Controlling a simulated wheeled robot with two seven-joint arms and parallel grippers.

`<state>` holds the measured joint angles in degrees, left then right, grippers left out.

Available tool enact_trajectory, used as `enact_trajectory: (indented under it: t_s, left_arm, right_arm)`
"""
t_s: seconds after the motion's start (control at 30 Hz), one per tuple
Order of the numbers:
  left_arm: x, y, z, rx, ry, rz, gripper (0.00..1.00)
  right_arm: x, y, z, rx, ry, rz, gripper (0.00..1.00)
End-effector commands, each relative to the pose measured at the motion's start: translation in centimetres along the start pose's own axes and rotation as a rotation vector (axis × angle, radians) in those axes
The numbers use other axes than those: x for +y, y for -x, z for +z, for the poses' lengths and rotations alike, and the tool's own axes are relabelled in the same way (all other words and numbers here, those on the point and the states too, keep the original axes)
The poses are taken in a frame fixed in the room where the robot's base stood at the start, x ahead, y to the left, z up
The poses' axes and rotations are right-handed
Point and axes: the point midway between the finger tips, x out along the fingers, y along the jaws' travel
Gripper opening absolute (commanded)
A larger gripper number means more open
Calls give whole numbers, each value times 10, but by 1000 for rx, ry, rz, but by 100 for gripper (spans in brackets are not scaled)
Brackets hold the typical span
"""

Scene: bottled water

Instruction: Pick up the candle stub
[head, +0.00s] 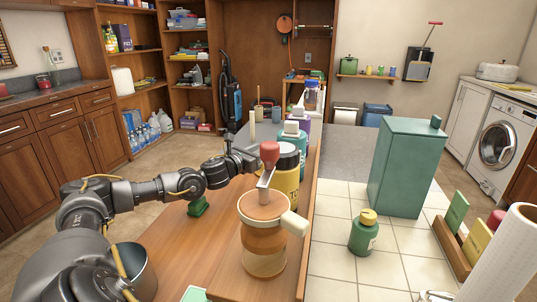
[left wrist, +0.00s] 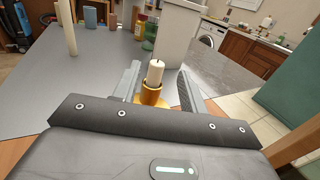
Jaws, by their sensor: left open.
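The candle stub (left wrist: 156,73) is a short white candle with a dark wick. It stands upright in a gold holder (left wrist: 151,94) on the grey tabletop in the left wrist view. My left gripper (left wrist: 159,82) is open, with one finger on each side of the stub in the picture. I cannot tell whether either finger touches it. My right gripper is not in view.
A tall pale candle (head: 252,126) stands just beyond the left gripper. A grinder with a wooden lid (head: 264,240) and a yellow bottle (head: 287,178) stand close on the right. A large teal box (head: 402,165) and a green bottle (head: 363,236) stand farther right.

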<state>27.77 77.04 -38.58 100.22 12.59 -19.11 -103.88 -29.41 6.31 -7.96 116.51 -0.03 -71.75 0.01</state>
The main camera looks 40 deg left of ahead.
Motion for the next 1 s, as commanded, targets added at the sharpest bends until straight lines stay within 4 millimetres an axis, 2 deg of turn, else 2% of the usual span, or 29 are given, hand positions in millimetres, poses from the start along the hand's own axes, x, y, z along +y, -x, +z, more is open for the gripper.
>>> enact_trajectory:
  t_s: [0.3, 0.63, 0.93, 1.0]
  left_arm:
    - [4, -44, 2, -2, 3, 0, 43]
    - [4, -49, 1, 0, 1, 0, 41]
    - [4, -49, 1, 0, 1, 0, 2]
    - [4, -49, 1, -1, 1, 0, 0]
  right_arm:
    - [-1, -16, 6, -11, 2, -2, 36]
    - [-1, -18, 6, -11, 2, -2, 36]
    - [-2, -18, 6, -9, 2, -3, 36]
    - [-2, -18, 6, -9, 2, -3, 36]
